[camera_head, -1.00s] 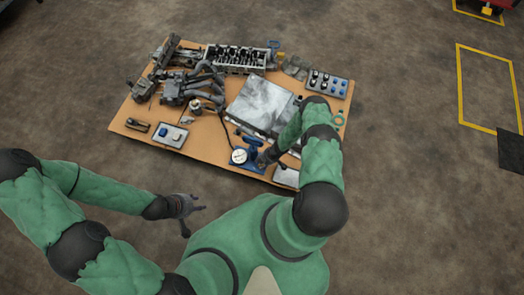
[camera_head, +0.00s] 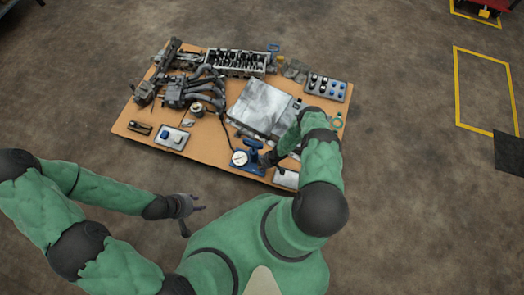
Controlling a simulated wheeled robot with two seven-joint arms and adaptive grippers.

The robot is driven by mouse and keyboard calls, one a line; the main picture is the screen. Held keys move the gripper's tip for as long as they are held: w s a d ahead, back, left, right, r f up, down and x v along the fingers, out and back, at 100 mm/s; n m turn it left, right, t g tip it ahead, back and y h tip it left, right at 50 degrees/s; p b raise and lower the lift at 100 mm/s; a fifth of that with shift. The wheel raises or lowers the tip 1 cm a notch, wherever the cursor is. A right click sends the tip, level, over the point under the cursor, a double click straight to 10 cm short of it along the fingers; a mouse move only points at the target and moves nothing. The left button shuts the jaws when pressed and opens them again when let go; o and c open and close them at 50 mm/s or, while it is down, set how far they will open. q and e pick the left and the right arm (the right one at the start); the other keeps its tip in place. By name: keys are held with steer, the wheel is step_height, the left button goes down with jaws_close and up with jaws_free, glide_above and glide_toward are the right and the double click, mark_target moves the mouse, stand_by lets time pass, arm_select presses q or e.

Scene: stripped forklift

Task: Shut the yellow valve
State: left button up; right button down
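I cannot make out a yellow valve for certain. A small yellow piece (camera_head: 281,61) stands at the back of the board, right of the engine head. A blue device with a white round gauge (camera_head: 239,158) sits at the board's front edge. My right gripper (camera_head: 264,160) is at the right side of this device, small and dark; its fingers are hard to tell apart, and my forearm hides part of the board behind it. My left gripper (camera_head: 195,221) is open and empty, in front of the board, with its fingers spread.
The brown board (camera_head: 205,150) carries an engine head (camera_head: 238,62), curved manifold pipes (camera_head: 205,90), a grey metal plate (camera_head: 262,106), a tray of blue and black knobs (camera_head: 327,88) and a white tray (camera_head: 171,137).

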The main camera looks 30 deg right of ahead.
steer(key=m+p, duration=0.1)
steer(key=p, duration=0.1)
steer(key=shift+s+r+m+t+p, duration=0.1)
steer(key=shift+r+m+t+p, duration=0.1)
steer(key=shift+m+t+p, duration=0.15)
steer(key=shift+f+m+h+p, duration=0.2)
steer(key=shift+m+h+p, duration=0.3)
steer(key=shift+m, duration=0.15)
steer(key=c, duration=1.2)
jaws_free()
steer(key=shift+v, duration=6)
steer(key=shift+s, duration=0.1)
